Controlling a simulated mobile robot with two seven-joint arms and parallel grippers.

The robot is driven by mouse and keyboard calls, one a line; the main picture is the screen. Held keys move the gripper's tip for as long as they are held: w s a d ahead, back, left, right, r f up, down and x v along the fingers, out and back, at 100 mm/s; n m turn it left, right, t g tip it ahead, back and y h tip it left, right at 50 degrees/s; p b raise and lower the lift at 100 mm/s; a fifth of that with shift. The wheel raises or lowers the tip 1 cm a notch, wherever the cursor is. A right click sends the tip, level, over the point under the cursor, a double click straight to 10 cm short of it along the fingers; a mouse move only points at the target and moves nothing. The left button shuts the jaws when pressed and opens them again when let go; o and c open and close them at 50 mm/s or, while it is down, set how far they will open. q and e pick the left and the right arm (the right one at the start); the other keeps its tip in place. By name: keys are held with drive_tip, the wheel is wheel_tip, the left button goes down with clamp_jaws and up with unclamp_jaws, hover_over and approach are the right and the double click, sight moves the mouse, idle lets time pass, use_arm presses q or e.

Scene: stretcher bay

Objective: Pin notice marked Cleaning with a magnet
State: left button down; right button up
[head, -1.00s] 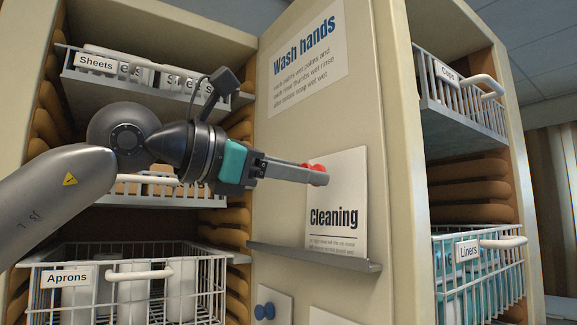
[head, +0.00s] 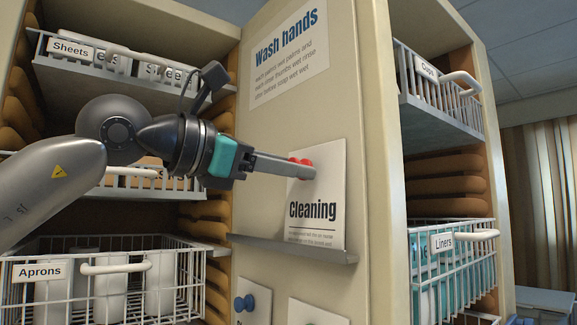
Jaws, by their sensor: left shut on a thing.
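The white notice marked Cleaning (head: 318,208) stands upright on a narrow grey ledge (head: 295,248) against the cream panel. My left gripper (head: 305,170) comes in from the left and is shut on a red magnet (head: 301,161). The magnet is at the upper part of the notice; I cannot tell whether it touches the paper. The fingers hide part of the notice's left edge. My right gripper is not in view.
A Wash hands notice (head: 291,55) is on the panel above. A blue magnet (head: 243,303) is on a lower notice. Wire baskets marked Sheets, Aprons (head: 110,290), Cups and Liners (head: 455,275) stand in shelves on both sides.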

use_arm(q)
drive_tip(key=shift+w+d, duration=0.35)
drive_tip(key=shift+d, duration=0.1)
idle(0.6)
idle(0.4)
drive_tip(key=shift+c, duration=0.6)
unclamp_jaws()
drive_tip(key=b+v, duration=0.2)
drive_tip(key=v, duration=0.5)
idle(0.6)
idle(0.5)
